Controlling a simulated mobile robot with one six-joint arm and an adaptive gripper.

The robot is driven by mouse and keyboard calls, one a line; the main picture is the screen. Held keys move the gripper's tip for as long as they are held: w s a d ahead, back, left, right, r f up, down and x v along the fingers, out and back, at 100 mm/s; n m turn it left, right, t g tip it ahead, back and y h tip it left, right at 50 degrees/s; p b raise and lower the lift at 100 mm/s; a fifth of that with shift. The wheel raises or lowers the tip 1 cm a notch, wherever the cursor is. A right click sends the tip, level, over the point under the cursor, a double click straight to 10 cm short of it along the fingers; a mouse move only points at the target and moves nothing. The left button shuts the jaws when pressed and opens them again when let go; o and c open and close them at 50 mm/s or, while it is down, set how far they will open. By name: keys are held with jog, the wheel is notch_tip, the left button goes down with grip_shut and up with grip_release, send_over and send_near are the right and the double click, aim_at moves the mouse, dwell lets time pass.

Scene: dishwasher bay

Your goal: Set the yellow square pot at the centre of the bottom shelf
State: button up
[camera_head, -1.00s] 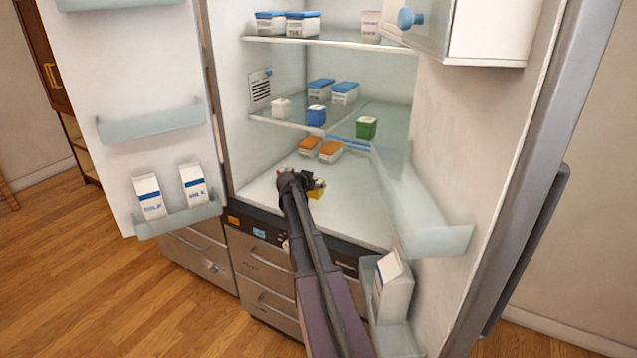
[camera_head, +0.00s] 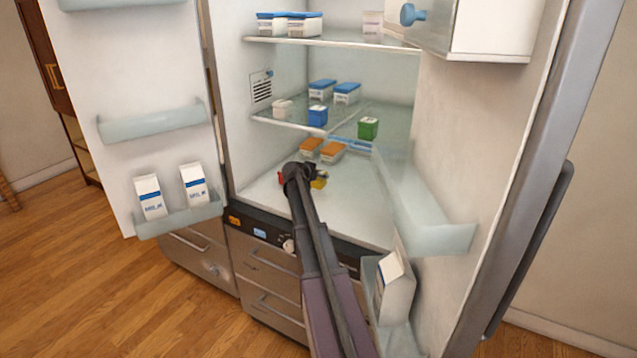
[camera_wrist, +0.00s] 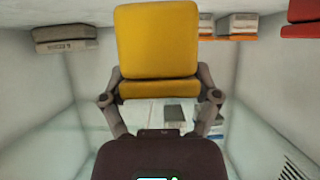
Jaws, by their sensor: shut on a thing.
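The yellow square pot (camera_wrist: 158,42) is between the two fingers of my gripper (camera_wrist: 160,92) in the wrist view, and the gripper is shut on it. In the head view my gripper (camera_head: 307,181) is inside the open fridge, over the front part of the bottom shelf (camera_head: 352,205). The arm hides most of the pot there; a yellow part (camera_head: 319,183) shows to the right of the gripper. I cannot tell whether the pot touches the shelf.
Two orange-lidded tubs (camera_head: 333,151) stand at the back of the bottom shelf. A red item (camera_head: 281,177) shows just left of my gripper. The glass shelf above holds a green pot (camera_head: 368,128) and several blue-lidded tubs. Right-hand door bins (camera_head: 440,238) edge the opening. The shelf's right part is clear.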

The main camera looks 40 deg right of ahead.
aim_at(318, 181)
jog(key=shift+w+d+f+b, duration=0.2)
jog(key=shift+f+b, duration=0.25)
jog(key=shift+f, duration=0.05)
jog(key=shift+w+d+f+b, duration=0.15)
jog(key=shift+w+f+b, duration=0.05)
jog(key=shift+f+b, duration=1.15)
jog(key=shift+f, duration=0.15)
jog(key=o, duration=1.1)
jog(key=shift+r, duration=0.2)
